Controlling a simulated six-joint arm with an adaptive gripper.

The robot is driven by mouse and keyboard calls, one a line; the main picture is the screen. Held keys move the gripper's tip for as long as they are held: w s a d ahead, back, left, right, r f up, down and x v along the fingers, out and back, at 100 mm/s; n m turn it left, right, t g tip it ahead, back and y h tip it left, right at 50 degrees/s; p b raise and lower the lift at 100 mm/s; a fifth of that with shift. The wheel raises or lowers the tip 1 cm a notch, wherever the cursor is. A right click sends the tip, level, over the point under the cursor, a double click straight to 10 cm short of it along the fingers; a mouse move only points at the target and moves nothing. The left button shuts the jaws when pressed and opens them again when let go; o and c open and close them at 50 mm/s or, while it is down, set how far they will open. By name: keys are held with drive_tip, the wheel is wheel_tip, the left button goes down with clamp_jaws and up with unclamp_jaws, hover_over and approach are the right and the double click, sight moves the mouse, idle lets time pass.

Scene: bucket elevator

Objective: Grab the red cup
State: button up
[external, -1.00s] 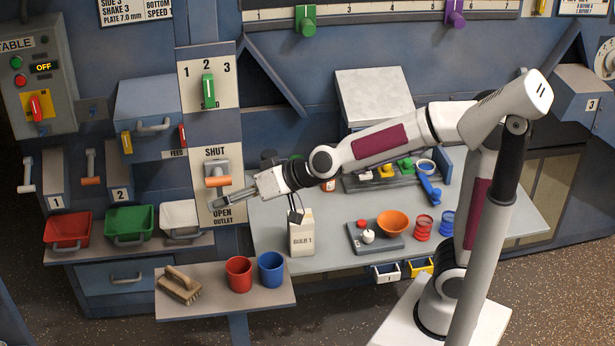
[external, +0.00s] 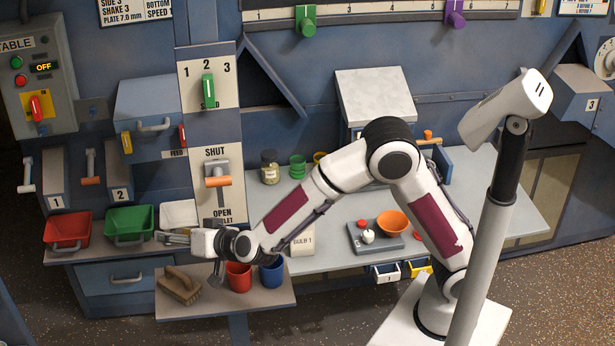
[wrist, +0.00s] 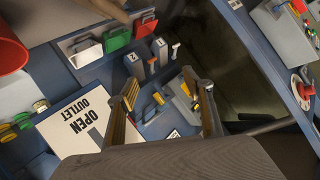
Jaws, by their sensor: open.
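The red cup (external: 238,278) stands upright on the small shelf at the front left, beside the blue cup. My wrist hides part of its upper side in the external view. In the wrist view a large red surface, likely the cup (wrist: 10,45), is cut off at the left edge. My gripper (external: 173,237) is above and left of the cup, pointing left towards the trays, not at the cup. In the wrist view my gripper (wrist: 165,92) has its two fingers spread apart with nothing between them.
The blue cup (external: 272,277) is close right of the red one. A brush (external: 178,285) lies on the shelf's left. Red (external: 68,231), green (external: 130,222) and white (external: 178,213) trays are behind. The white "BULB 1" box (external: 302,242) stands right, partly behind my arm.

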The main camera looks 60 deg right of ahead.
sight(241, 279)
drive_tip(key=f+h, duration=0.1)
drive_tip(key=f, duration=0.1)
drive_tip(key=a+f+h, duration=0.1)
drive_tip(key=f, duration=0.1)
drive_tip(key=s+f+m+h, duration=0.1)
drive_tip(key=f, duration=0.1)
drive_tip(key=shift+a, duration=0.2)
drive_tip(key=s+f+h, duration=0.2)
drive_tip(key=f, duration=0.1)
drive_tip(key=s+f, duration=0.1)
drive_tip(key=f, duration=0.1)
drive_tip(key=shift+s+m+h, duration=0.2)
drive_tip(key=shift+m+h, duration=0.2)
drive_tip(key=s+f+h, duration=0.1)
drive_tip(key=s+d+f+h, duration=0.1)
drive_tip(key=s, duration=0.1)
drive_tip(key=s+f+h, duration=0.1)
drive_tip(key=s+f, duration=0.1)
drive_tip(key=shift+d+m+h, duration=0.3)
drive_tip(key=shift+m, duration=0.1)
drive_tip(key=s+d+h, duration=0.1)
drive_tip(key=s, duration=0.1)
drive_tip(key=s+f+g+h, duration=0.1)
drive_tip(key=s, duration=0.1)
drive_tip(key=s+d+h, duration=0.1)
drive_tip(key=s+h, duration=0.1)
drive_tip(key=shift+d+f+m, duration=0.2)
drive_tip(key=shift+d+m, duration=0.15)
drive_tip(key=shift+m, duration=0.05)
drive_tip(key=shift+w, duration=0.1)
